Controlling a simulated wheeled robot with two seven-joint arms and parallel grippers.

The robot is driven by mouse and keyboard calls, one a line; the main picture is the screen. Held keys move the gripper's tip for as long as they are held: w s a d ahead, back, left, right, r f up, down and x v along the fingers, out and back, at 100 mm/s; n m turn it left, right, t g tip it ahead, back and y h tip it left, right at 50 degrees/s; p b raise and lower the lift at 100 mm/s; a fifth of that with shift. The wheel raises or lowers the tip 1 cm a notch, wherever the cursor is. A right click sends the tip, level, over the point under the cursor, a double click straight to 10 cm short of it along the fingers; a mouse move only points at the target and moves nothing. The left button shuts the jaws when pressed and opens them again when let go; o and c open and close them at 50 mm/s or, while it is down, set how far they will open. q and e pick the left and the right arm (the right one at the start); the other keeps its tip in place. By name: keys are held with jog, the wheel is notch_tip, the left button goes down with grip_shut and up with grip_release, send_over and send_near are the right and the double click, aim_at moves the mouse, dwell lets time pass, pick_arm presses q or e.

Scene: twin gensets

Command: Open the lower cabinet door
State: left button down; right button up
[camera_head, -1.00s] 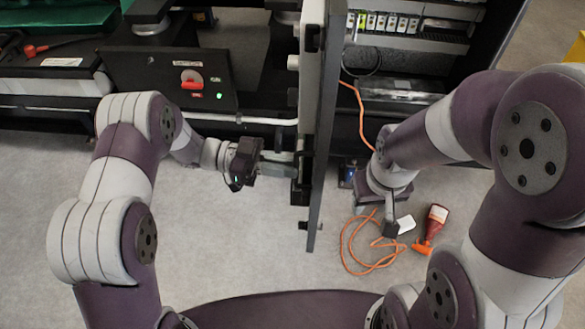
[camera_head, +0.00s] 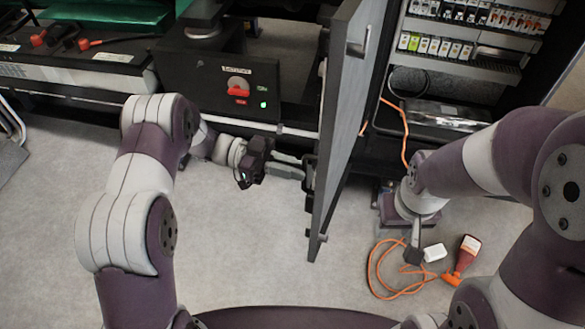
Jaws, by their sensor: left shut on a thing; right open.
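My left gripper (camera_head: 298,172) is at the door's left side, shut on the dark door handle (camera_head: 309,182); the exact finger contact is small and partly hidden. My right gripper (camera_head: 413,250) points down, open and empty, right of the door above the floor.
An orange cable (camera_head: 375,270) coils on the floor beside a red bottle (camera_head: 467,255) and a white block (camera_head: 434,252). A black control box with a red switch (camera_head: 238,88) is behind my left arm. Grey floor at left is clear.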

pick_arm(q)
jog(key=shift+w+r, duration=0.25)
jog(key=c, duration=1.5)
grip_release()
jog(key=o, duration=0.3)
jog(key=shift+w+d, duration=0.1)
jog(key=shift+o, duration=0.2)
jog(key=b+v, duration=0.2)
jog(key=v, duration=1)
jog(key=shift+a+f+b, duration=0.2)
jog(key=shift+a+b, duration=0.05)
jog(key=shift+b, duration=0.05)
pick_arm(e)
jog(key=f, duration=0.2)
jog(key=shift+w+d+f, duration=0.1)
jog(key=shift+w+f, duration=0.1)
jog(key=shift+f, duration=0.2)
pick_arm(q)
jog(key=shift+w, duration=0.1)
